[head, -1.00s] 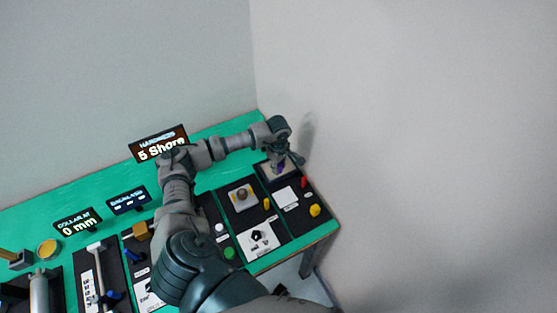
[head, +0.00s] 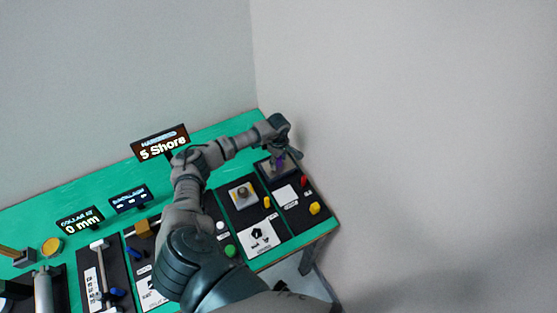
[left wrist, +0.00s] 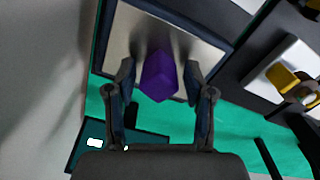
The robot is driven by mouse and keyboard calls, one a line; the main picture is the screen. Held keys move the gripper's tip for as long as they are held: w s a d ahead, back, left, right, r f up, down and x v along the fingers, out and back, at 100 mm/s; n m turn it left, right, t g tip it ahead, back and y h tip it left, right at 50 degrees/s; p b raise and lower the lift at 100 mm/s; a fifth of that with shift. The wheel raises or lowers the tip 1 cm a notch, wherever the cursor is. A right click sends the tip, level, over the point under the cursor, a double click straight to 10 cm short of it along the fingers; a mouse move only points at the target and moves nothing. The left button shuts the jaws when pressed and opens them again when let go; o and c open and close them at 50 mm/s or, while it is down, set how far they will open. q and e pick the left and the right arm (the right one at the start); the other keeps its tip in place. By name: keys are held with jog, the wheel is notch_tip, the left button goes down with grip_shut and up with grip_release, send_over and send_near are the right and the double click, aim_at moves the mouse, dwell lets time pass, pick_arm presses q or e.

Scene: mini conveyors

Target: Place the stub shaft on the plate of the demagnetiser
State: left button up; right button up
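A purple faceted piece, likely the stub shaft (left wrist: 160,75), shows between my left gripper's (left wrist: 160,78) fingers in the left wrist view. A narrow gap seems to show on each side, so the fingers look open around it. It is over or on a shiny metal plate (left wrist: 118,45) with a dark frame, likely the demagnetiser plate. Contact with the plate is hard to judge. In the head view, the purple piece (head: 280,161) is small and partly hidden by my left gripper (head: 291,153), above the far right station. My right gripper is not in view.
The same station carries a white pad (head: 286,195), a red part (head: 306,182) and a yellow knob (head: 314,208). A neighbouring panel holds a square plate with a round part (head: 243,194). Walls stand close behind and right of the green table (head: 100,195).

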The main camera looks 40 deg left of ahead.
aim_at(279, 159)
pick_arm(q)
notch_tip(279, 159, up, 12)
jog(key=b, duration=0.1)
jog(key=shift+b, duration=0.3)
dwell(0.7)
